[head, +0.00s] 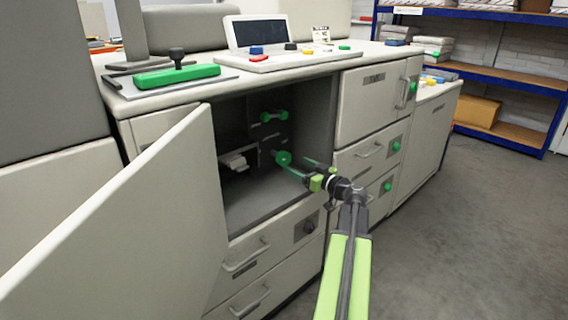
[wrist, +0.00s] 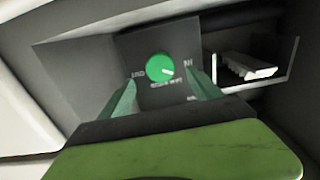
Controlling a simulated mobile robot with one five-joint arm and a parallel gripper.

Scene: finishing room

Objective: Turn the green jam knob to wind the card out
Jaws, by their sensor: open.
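The round green knob (head: 283,158) is on a dark panel inside the open bay of the cabinet. In the wrist view the knob (wrist: 160,67) shows a small white mark and has lettering around it, too blurred to read fully. A crumpled white card (head: 235,161) sticks out of a slot left of the knob; it also shows in the wrist view (wrist: 248,67), to the knob's right. My gripper (wrist: 163,76) is open, its fingers pointing at the panel on either side of the knob. In the head view my gripper (head: 293,167) reaches into the bay; contact cannot be told.
The cabinet door (head: 120,220) stands wide open at the left. Drawers (head: 245,262) lie below. Floor at the right is clear.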

